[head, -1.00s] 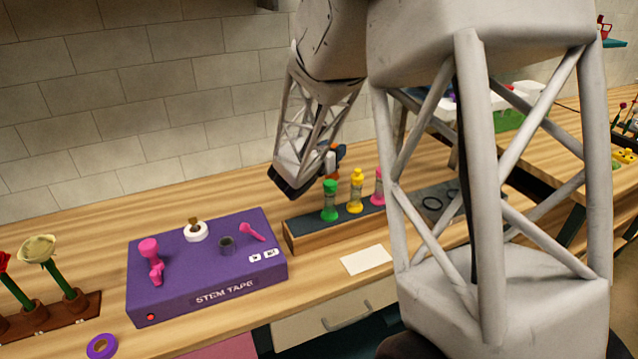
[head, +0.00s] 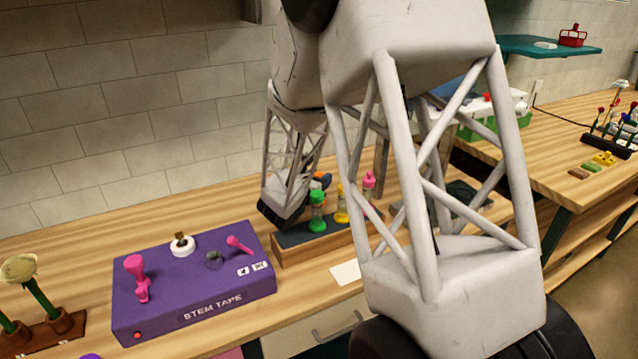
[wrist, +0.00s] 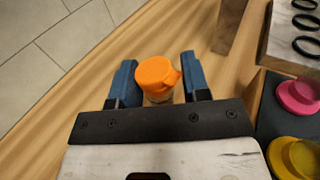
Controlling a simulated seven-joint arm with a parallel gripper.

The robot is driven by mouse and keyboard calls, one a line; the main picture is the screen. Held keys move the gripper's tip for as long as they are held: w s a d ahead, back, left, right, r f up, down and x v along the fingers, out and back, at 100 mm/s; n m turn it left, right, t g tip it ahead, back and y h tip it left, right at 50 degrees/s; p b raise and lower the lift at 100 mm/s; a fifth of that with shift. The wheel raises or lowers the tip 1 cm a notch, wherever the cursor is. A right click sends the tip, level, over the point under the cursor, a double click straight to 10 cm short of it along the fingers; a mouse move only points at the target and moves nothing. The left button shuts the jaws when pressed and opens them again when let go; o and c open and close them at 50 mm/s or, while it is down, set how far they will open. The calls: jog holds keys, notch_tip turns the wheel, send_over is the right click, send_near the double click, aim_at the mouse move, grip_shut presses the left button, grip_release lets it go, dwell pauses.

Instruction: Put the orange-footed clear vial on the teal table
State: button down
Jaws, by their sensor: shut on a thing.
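In the wrist view, my gripper (wrist: 158,66) has its two blue fingers on either side of the orange-footed clear vial (wrist: 157,73). Its orange end faces the camera, with a little of the clear body showing below; the rest is hidden. In the head view, my gripper (head: 321,180) is behind the green vial, and the held vial is mostly hidden. A teal table-like surface (head: 530,46) is at the upper right of the head view, far from my gripper, carrying a red basket and a small pale item.
A dark-topped wooden rack (head: 300,250) holds green (head: 317,212), yellow (head: 341,208) and pink vials (head: 368,183). A purple stem tape box (head: 195,290) stands left of it. A second wooden bench (head: 560,140) at right carries flowers. Bare wood lies behind the rack.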

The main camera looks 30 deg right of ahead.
jog(key=shift+f, duration=0.75)
jog(key=shift+f, duration=0.1)
jog(key=c, duration=0.6)
grip_release()
jog(key=shift+s+a+r, duration=0.4)
jog(key=shift+a+r, duration=0.3)
jog(key=shift+r, duration=0.55)
jog(key=shift+s+a+r, duration=0.45)
jog(key=shift+a+r, duration=0.3)
jog(key=shift+r, duration=0.5)
jog(key=shift+s+a+r, duration=0.4)
jog(key=shift+a+r, duration=0.3)
jog(key=shift+r, duration=0.55)
